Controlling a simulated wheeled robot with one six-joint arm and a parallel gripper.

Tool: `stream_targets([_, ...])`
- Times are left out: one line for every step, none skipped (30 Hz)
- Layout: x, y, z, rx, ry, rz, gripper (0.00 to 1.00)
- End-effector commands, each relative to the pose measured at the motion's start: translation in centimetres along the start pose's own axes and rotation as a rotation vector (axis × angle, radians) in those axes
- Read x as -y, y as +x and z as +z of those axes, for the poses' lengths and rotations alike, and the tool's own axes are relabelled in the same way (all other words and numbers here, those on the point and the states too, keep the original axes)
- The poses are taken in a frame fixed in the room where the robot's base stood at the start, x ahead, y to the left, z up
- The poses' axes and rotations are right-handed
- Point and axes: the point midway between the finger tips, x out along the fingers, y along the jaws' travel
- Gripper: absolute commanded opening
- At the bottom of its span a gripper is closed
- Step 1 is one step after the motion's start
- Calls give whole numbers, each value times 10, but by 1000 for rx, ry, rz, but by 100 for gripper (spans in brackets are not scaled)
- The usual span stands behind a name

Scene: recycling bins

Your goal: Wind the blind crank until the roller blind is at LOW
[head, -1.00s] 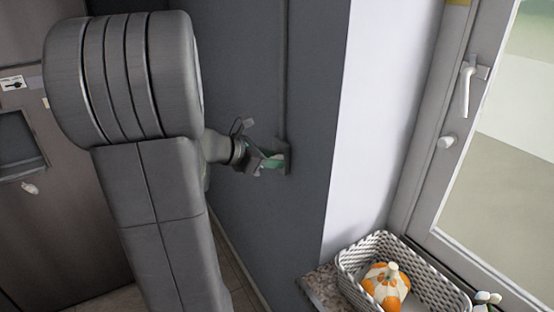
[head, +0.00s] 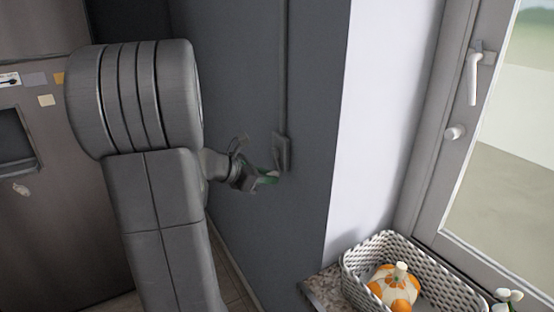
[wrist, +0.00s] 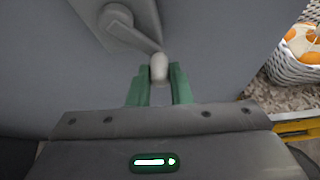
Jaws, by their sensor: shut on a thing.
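The blind crank shows in the wrist view as a grey arm (wrist: 130,34) on a wall plate, with a pale knob (wrist: 159,68) at its end. My gripper (wrist: 158,84), with green fingers, is shut on the knob. In the head view my gripper (head: 265,178) is at the wall, just below and left of the crank's wall box (head: 282,152). The crank arm points down and right from its hub in the wrist view. The roller blind and any LOW mark are not clearly in view.
A woven basket (head: 352,262) with an orange-and-white pumpkin (head: 394,286) stands on the speckled sill (head: 322,287) to the right. A window with a white handle (head: 473,80) is beyond it. A dark cabinet or appliance (head: 50,215) stands at left.

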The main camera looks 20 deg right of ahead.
Motion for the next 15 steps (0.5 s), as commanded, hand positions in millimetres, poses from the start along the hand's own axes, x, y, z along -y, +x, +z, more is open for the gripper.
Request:
stream_targets([-2,-2,4,5,4,6,4])
stream_targets([-2,-2,4,5,4,6,4])
stream_targets([-2,-2,4,6,4,6,24])
stream_targets([-2,-2,5,6,4,6,30])
stream_targets([-2,-2,5,6,4,6,33])
stream_targets([-2,-2,4,5,4,6,33])
stream_targets([-2,-2,4,5,4,6,33])
stream_targets([-2,-2,4,5,4,5,33])
stream_targets([-2,-2,4,5,3,5,33])
stream_targets([-2,-2,4,5,3,5,33])
stream_targets([-2,-2,4,5,3,5,33])
stream_targets([-1,-2,4,5,3,4,33])
stream_targets([-1,-2,4,4,3,4,33])
stream_targets([0,-2,4,4,3,4,33])
stream_targets([1,-2,4,4,3,4,33])
